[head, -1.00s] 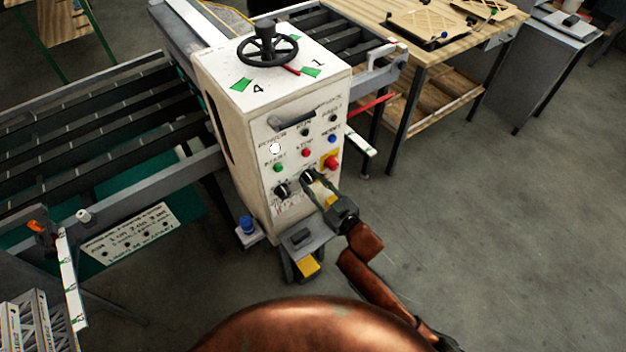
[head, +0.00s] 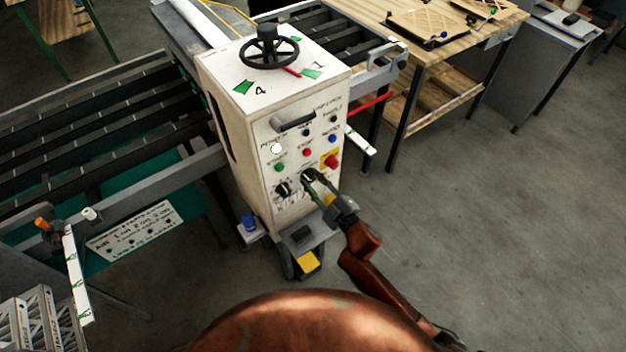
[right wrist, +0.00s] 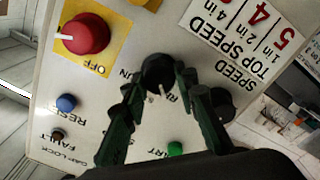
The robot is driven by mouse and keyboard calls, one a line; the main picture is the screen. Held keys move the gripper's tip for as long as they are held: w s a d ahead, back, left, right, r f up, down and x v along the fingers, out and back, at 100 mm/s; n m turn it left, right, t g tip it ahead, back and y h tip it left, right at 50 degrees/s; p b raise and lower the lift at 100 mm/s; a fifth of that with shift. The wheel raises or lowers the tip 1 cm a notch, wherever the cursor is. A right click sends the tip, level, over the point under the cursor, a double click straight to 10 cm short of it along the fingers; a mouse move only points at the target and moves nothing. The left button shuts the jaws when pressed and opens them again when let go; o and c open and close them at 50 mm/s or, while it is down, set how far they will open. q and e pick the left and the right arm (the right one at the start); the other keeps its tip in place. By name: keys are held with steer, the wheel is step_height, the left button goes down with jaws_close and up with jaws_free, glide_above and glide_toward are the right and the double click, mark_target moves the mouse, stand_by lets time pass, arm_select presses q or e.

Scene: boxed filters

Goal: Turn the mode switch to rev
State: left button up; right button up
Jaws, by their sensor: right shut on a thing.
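The white control cabinet (head: 255,130) stands in the middle of the head view with its panel facing me. The mode switch is a black round knob (right wrist: 157,70) low on the panel, with a pale pointer line toward the bottom of the right wrist view. Lettering beside it is partly covered by the fingers, so I cannot read which position it marks. My right gripper (head: 309,177) reaches the panel from the lower right and is shut on this knob, one finger on each side, as the right wrist view shows (right wrist: 161,84). My left gripper is out of view.
A second black knob, for speed (head: 283,188), sits close beside the gripper. A red OFF button (right wrist: 86,34) on yellow, a blue button (right wrist: 66,103) and a green button (right wrist: 176,148) are nearby. A handwheel (head: 268,50) tops the cabinet. Floor at right is clear.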

steer(key=shift+r, duration=0.1)
stand_by(0.3)
steer(key=o, duration=1.1)
steer(key=shift+o, duration=0.2)
steer(key=v, duration=1.2)
